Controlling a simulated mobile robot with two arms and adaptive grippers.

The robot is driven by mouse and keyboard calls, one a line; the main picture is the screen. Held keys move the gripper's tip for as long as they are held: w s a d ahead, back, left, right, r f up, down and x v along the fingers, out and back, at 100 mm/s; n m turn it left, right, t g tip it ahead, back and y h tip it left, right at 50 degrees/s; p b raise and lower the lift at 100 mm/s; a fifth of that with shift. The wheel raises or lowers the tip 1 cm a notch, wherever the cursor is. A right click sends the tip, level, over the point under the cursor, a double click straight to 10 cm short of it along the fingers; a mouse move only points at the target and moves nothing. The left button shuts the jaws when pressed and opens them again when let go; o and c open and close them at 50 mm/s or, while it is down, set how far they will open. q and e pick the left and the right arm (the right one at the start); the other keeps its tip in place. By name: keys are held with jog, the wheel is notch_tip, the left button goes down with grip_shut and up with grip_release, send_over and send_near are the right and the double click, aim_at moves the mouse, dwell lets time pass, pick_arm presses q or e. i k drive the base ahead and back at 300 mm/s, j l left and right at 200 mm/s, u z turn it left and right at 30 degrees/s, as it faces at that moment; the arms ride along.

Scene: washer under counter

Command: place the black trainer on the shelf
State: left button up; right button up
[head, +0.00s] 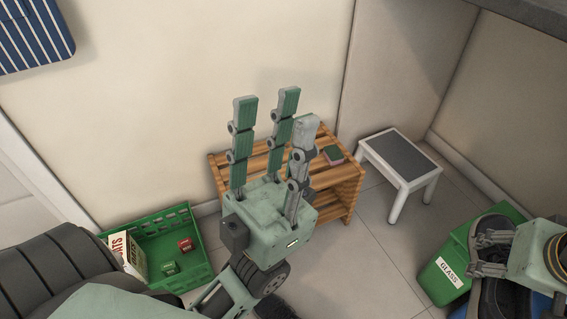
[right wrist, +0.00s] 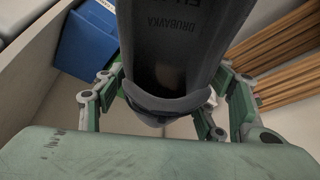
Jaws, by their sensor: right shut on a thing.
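The black trainer (head: 489,222) is at the right edge of the head view, held in my right gripper (head: 483,255). Part of the trainer is hidden by the fingers and the frame edge. The shelf (head: 348,196) is a low wooden slatted rack against the wall, left of the trainer and well apart from it. My left gripper (head: 272,112) is open and empty, its fingers pointing up, covering part of the shelf.
A white step stool (head: 396,195) stands right of the shelf. A green bin labelled GLASS (head: 434,285) is below the trainer. A green crate (head: 205,275) with boxes sits at left. Floor before the shelf is partly clear.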

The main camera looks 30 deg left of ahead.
aim_at(253, 172)
jog(key=k+j+u, duration=0.15)
jog(key=k+u, duration=0.3)
jog(key=k, duration=0.2)
jog(key=i+j+u, duration=0.15)
jog(key=u, duration=0.25)
jog(key=i+j+u, duration=0.1)
jog(key=i+u, duration=0.4)
jog(key=u, duration=0.25)
jog(key=i, duration=0.3)
